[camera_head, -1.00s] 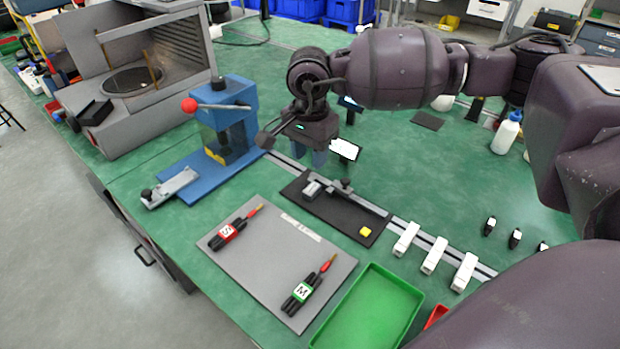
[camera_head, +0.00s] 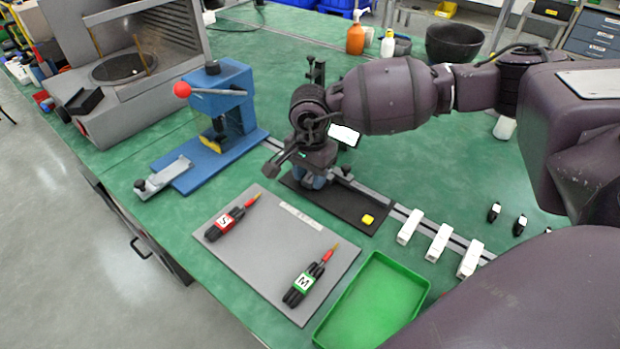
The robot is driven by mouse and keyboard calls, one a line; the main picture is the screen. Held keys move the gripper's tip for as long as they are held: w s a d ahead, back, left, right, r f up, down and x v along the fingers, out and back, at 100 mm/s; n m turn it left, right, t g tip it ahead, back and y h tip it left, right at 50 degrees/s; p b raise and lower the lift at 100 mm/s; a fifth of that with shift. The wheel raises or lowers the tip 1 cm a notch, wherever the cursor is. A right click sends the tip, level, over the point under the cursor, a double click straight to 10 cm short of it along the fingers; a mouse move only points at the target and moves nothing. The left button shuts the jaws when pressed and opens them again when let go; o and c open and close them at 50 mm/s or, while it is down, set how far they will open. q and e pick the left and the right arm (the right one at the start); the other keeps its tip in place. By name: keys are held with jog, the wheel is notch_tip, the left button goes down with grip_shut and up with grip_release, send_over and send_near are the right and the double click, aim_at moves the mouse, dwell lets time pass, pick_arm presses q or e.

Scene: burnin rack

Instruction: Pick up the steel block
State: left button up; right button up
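My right gripper (camera_head: 313,184) points down over the left end of a black fixture plate (camera_head: 348,207), where the small steel block sat in the earlier view. The fingers and their surroundings cover that spot, so I cannot make out the steel block separately. The fingertips are low, close to the plate. Whether they are open or shut on the block is not clear from this angle. My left gripper is not in view.
A yellow piece (camera_head: 367,219) lies at the plate's right end. A blue press (camera_head: 222,100) stands to the left. A grey mat (camera_head: 262,257) with two marked tools, a green tray (camera_head: 375,300) and white blocks (camera_head: 438,241) are in front and to the right.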

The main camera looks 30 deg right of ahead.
jog(key=shift+f, duration=0.15)
grip_shut()
